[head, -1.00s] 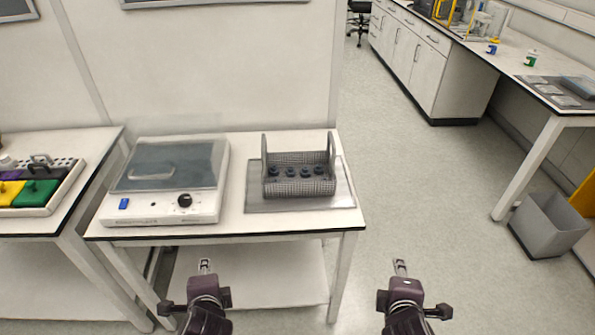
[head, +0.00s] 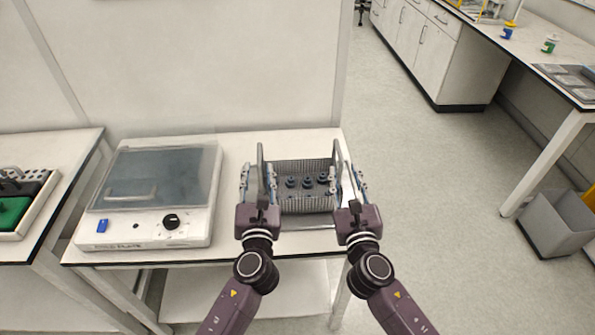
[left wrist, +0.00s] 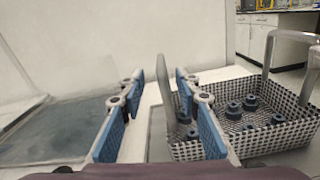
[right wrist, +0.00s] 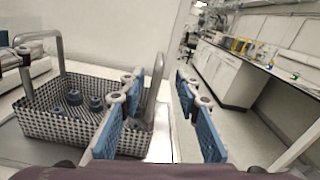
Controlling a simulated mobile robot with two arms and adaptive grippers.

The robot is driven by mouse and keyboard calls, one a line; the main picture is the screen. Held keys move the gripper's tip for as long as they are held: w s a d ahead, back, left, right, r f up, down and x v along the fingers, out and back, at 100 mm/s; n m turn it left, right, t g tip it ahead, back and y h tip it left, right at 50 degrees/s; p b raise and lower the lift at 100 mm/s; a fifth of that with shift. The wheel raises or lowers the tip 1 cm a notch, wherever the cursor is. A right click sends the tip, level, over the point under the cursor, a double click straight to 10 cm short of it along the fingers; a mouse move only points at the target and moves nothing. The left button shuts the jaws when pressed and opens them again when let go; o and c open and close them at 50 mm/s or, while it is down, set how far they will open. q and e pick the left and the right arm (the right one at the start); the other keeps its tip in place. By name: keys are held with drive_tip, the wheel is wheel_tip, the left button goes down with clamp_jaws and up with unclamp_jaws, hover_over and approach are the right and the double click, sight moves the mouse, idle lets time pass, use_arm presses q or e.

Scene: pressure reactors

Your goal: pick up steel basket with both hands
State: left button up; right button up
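The steel basket (head: 303,208) is a mesh tray with an upright handle at each end, standing on a table and holding several dark round pieces. It also shows in the left wrist view (left wrist: 245,138) and the right wrist view (right wrist: 50,124). My left gripper (head: 257,172) is open at the basket's left end; in its wrist view the left handle (left wrist: 164,85) stands between its blue-padded fingers, farther ahead. My right gripper (head: 348,172) is open at the right end; the right handle (right wrist: 153,92) stands between its fingers. I see neither gripper closed on a handle.
A hot plate device (head: 155,195) with a dark glass lid stands left of the basket. A rack with a green block (head: 14,212) is on the far left table. A grey bin (head: 556,222) stands on the floor at right. The wall is behind the table.

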sight(260, 144)
use_arm(q)
drive_tip(key=shift+w+d+r, duration=0.1)
drive_tip(key=shift+r, duration=0.1)
use_arm(e)
drive_tip(key=shift+w+a+r, duration=0.1)
drive_tip(key=shift+r, duration=0.1)
use_arm(q)
drive_tip(key=shift+r, duration=0.2)
use_arm(e)
drive_tip(key=shift+r, duration=0.15)
